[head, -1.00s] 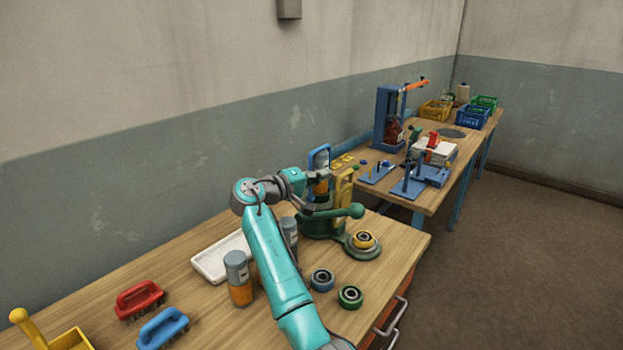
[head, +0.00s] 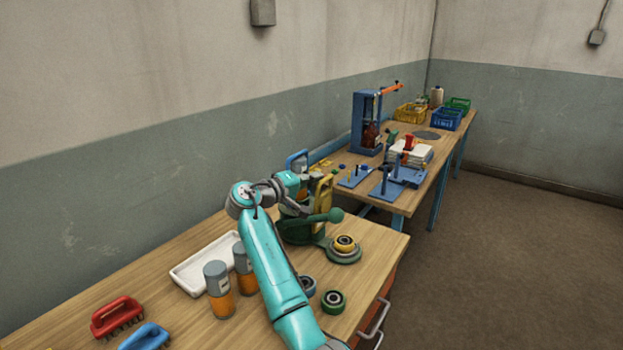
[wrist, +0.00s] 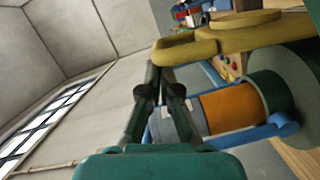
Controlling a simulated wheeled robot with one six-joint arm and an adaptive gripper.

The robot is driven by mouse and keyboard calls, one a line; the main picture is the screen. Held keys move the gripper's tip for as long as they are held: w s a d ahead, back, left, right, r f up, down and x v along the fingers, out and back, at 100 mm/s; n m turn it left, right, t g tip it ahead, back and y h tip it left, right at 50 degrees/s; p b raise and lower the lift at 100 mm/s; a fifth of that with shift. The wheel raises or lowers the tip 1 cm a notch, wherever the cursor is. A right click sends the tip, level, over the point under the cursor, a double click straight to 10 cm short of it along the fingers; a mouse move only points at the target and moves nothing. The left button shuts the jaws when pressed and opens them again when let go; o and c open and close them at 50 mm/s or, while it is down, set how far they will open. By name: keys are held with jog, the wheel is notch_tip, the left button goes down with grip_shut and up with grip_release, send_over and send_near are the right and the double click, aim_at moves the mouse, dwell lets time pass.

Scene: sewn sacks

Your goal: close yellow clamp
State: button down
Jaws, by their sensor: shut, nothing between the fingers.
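A yellow, loop-shaped upright part (head: 323,191) stands beside the dark green press-like device on the near bench. It is the yellow piece closest to my gripper and may be the clamp, but I cannot tell for sure. In the wrist view it is a long yellow bar (wrist: 225,40) crossing the upper right. My gripper (wrist: 162,75) is shut and empty, its fingertips close to the bar's left end; I cannot tell whether they touch. In the head view my fingertips are hard to make out against the device. An orange and grey bottle (wrist: 232,108) in a blue frame (wrist: 265,130) is right of my fingers.
The near bench holds a white tray (head: 203,264), orange bottles with grey caps (head: 219,290), a red brush (head: 117,317), a blue brush (head: 146,337), and ring-shaped parts (head: 334,300). A green-knobbed lever (head: 325,217) sticks out right. Blue fixtures (head: 385,184) stand on the far bench.

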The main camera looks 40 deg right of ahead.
jog(key=s+d+f+m+t+y, duration=0.1)
jog(key=s+d+f+m, duration=0.1)
jog(key=s+m, duration=0.5)
jog(key=shift+s+d+f+t+y, duration=0.35)
jog(key=shift+s+d, duration=0.35)
jog(key=shift+s, duration=0.5)
jog(key=shift+a+r, duration=0.1)
jog(key=shift+a, duration=0.05)
